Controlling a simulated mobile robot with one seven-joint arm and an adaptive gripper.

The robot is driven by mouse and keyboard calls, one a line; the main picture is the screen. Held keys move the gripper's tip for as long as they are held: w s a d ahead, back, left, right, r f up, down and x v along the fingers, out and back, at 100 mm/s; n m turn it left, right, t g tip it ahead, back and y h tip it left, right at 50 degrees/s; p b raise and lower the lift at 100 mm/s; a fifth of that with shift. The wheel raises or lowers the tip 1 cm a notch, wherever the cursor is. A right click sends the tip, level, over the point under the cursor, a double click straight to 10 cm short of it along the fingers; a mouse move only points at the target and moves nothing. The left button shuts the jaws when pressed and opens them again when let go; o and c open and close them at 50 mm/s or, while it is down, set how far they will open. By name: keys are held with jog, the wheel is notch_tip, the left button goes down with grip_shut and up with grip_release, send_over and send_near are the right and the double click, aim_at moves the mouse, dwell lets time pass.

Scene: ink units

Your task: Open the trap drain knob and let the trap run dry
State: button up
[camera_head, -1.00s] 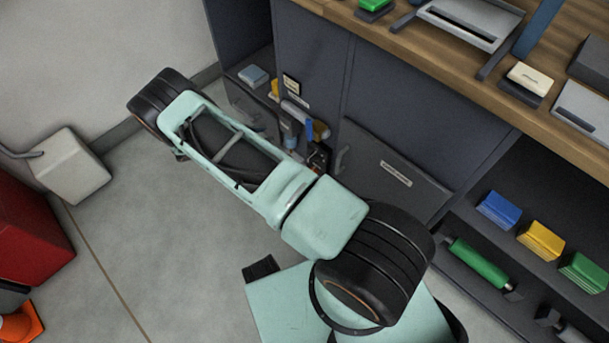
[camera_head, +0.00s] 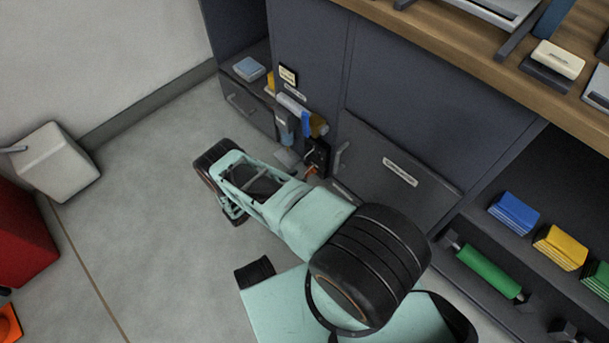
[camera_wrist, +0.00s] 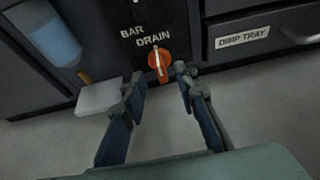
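The orange drain knob (camera_wrist: 160,63) sits on a black panel (camera_wrist: 151,18) in the wrist view, below the printed words BAR and DRAIN. A white line on it stands roughly upright. My gripper (camera_wrist: 158,82) is open and empty, its fingertips just this side of the knob, one toward each side. No contact is clear. In the head view a small orange-red spot marks the knob (camera_head: 312,170); my arm hides the gripper there. A clear vessel with blue liquid (camera_wrist: 52,40) hangs left of the panel; it also shows in the head view (camera_head: 285,128).
A pale box (camera_wrist: 99,96) is low and left of the knob. The drip tray drawer (camera_wrist: 243,40) is to the right, shut, with a protruding handle (camera_wrist: 303,36). The wooden worktop (camera_head: 440,45) overhangs above. The grey floor (camera_head: 150,190) left of my arm is clear.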

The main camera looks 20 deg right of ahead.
aim_at(305, 173)
jog(key=b+x, duration=0.1)
jog(key=x, duration=0.4)
grip_shut()
